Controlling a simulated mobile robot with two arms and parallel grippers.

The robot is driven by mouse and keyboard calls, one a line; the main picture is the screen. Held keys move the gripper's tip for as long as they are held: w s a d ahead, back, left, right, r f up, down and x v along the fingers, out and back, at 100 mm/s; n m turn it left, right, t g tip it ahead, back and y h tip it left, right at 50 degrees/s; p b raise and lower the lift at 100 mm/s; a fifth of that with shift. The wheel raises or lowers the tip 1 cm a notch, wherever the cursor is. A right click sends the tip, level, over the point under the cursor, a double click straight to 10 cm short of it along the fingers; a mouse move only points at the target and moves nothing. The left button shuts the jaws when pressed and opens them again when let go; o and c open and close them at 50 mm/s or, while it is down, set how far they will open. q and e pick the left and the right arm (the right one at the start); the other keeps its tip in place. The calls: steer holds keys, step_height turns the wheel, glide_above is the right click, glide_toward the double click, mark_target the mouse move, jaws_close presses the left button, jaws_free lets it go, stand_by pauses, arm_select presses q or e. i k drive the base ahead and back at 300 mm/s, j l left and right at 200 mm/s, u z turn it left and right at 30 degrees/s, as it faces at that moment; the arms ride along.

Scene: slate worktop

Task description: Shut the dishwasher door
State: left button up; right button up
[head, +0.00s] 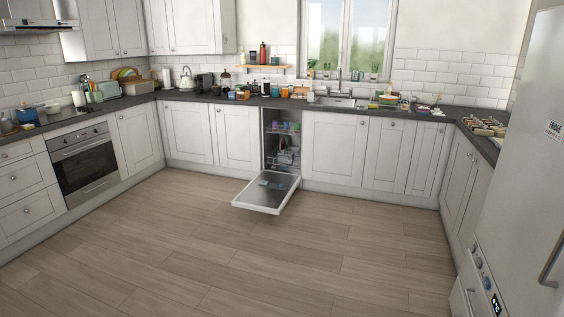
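The dishwasher (283,127) stands under the worktop at the back, between white cupboards and left of the sink. Its door (262,201) is folded down, fully open and roughly level a little above the floor. The racks inside show, with dishes in them that are too small to tell apart. A small bluish item shows on the inner face of the door. Neither of my grippers is in view, and nothing touches the door.
The wooden floor (230,250) in front of the door is clear. An oven (85,163) is at the left and a tall fridge (525,170) at the near right. The slate worktop (205,96) carries many small items.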

mark_target(269, 199)
steer(key=i, duration=2.35)
steer(key=i+l, duration=0.1)
steer(key=i, duration=2.2)
steer(key=j+u, duration=0.05)
steer(key=j, duration=0.05)
